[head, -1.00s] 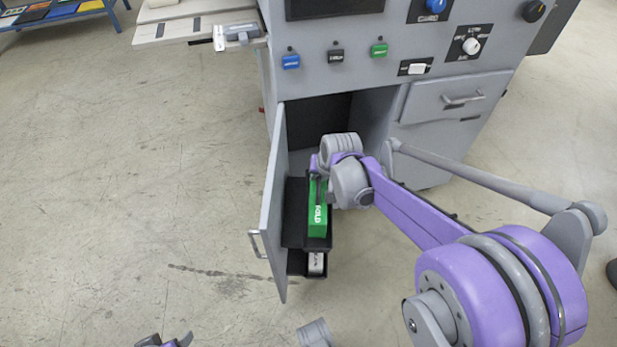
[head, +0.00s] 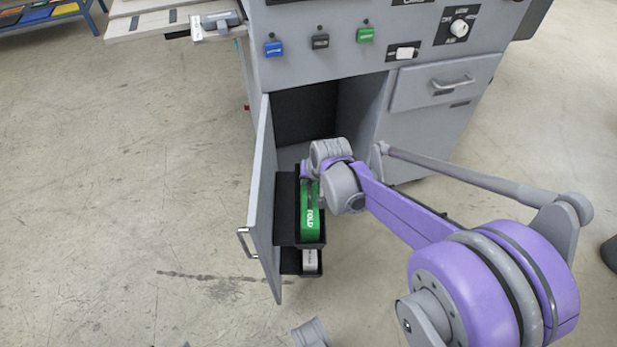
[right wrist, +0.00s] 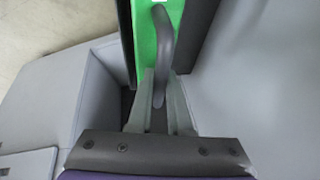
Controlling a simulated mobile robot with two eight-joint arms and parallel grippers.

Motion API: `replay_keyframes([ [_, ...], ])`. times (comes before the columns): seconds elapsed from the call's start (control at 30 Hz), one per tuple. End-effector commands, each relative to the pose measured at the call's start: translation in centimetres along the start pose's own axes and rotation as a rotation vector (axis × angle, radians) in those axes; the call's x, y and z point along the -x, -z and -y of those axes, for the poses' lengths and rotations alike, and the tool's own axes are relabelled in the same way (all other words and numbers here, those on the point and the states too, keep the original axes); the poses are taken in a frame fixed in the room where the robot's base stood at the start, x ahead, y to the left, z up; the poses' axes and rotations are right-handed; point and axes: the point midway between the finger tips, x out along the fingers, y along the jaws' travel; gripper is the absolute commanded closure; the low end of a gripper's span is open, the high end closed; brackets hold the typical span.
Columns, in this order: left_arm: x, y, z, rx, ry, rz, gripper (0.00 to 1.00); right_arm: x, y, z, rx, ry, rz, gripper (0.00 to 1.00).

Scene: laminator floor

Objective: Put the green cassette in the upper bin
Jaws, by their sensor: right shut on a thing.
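The green cassette (head: 309,224), marked FOLD, stands upright in the upper bin (head: 284,208), a black bin on the inner side of the open cabinet door. Its lower end is inside, close behind the bin's front wall. My right gripper (head: 314,184) is at its top. In the right wrist view, the fingers (right wrist: 158,108) are shut on the grey handle (right wrist: 162,45) of the green cassette (right wrist: 147,40), between dark bin walls. Whether the cassette rests on the bin floor is hidden. My left gripper cannot be made out.
A lower bin (head: 290,262) holds a pale cassette (head: 310,261). The grey door (head: 262,205) stands open at the left of the dark cabinet opening (head: 306,112). A closed drawer (head: 440,85) is at the right. The floor left of the door is clear.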

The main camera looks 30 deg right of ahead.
Motion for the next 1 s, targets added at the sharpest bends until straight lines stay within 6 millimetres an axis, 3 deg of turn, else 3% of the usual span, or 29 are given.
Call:
replay_keyframes([
  [1.0, -0.72, -0.17, 0.0, 0.0, 0.0, 0.002, 0.3, -1.14, -0.45, -0.23, 0.0, 0.0, 0.0, 1.0],
])
